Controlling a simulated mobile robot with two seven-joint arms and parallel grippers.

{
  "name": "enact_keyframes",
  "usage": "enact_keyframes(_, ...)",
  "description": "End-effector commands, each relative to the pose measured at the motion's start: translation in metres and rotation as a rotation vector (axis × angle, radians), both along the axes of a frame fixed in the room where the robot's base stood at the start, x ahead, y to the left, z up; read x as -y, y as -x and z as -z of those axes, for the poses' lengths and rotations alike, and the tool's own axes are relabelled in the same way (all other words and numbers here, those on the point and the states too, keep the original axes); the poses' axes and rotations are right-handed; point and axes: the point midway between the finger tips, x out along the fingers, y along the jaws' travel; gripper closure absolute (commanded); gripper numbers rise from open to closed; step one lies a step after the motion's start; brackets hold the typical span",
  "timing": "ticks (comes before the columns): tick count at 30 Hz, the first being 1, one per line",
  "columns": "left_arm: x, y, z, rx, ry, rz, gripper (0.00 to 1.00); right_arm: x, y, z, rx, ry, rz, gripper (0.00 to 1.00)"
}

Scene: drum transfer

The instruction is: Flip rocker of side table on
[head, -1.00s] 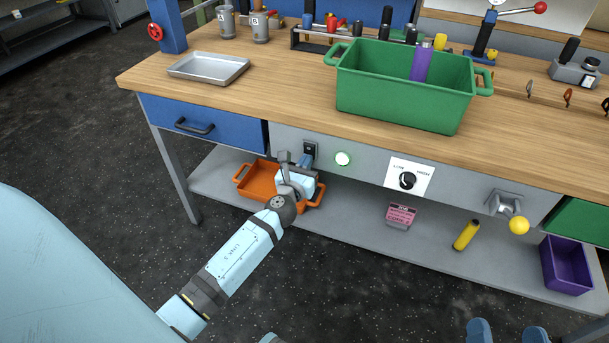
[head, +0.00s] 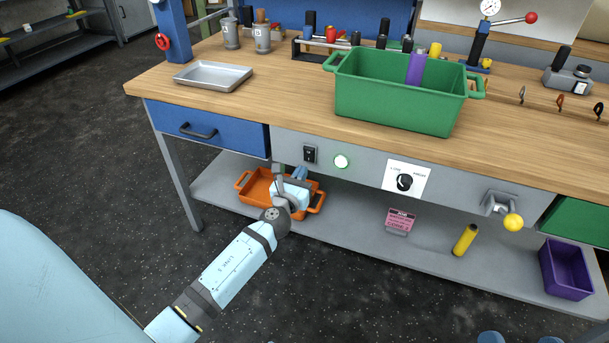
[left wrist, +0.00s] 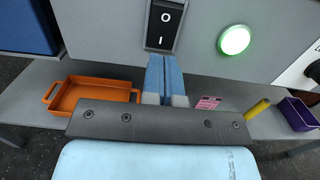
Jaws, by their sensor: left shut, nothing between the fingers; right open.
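The rocker switch (head: 310,154) is a black rocker on the grey front panel of the side table. In the left wrist view the rocker (left wrist: 164,27) shows O at the top and I at the bottom; which end is pressed in I cannot tell. A round lamp (head: 341,161) right of it glows greenish white, also in the left wrist view (left wrist: 234,40). My left gripper (head: 301,173) is shut and empty, just below the rocker and apart from it in the head view. My right gripper (head: 520,339) shows only two separated fingertips at the bottom edge.
An orange tray (head: 256,188) stands on the lower shelf behind my left gripper. A dial (head: 404,182) and a yellow-knobbed lever (head: 513,221) are farther right on the panel. The blue drawer (head: 205,128) is at left. A green crate (head: 395,105) stands on the tabletop.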

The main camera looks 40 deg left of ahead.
Motion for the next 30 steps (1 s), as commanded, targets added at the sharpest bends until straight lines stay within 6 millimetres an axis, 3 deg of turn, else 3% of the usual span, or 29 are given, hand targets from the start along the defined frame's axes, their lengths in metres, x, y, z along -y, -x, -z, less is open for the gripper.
enact_keyframes(1, -0.002, 0.0, 0.001, 0.0, -0.001, 0.001, 1.0, 0.0, 0.0, 0.001, -0.001, 0.0, 0.0, 0.15)
enact_keyframes(9, 0.014, 0.064, 0.009, -0.003, 0.0, 0.004, 1.0, 0.0, 0.0, 0.002, -0.003, 0.002, -0.001, 0.15)
enact_keyframes(15, 0.021, 0.09, 0.011, -0.003, 0.0, 0.004, 1.0, 0.0, -0.001, 0.005, -0.012, 0.006, -0.004, 0.15)
enact_keyframes(30, 0.023, 0.098, 0.01, -0.001, 0.001, 0.004, 1.0, 0.0, -0.001, 0.005, -0.016, 0.008, -0.005, 0.15)
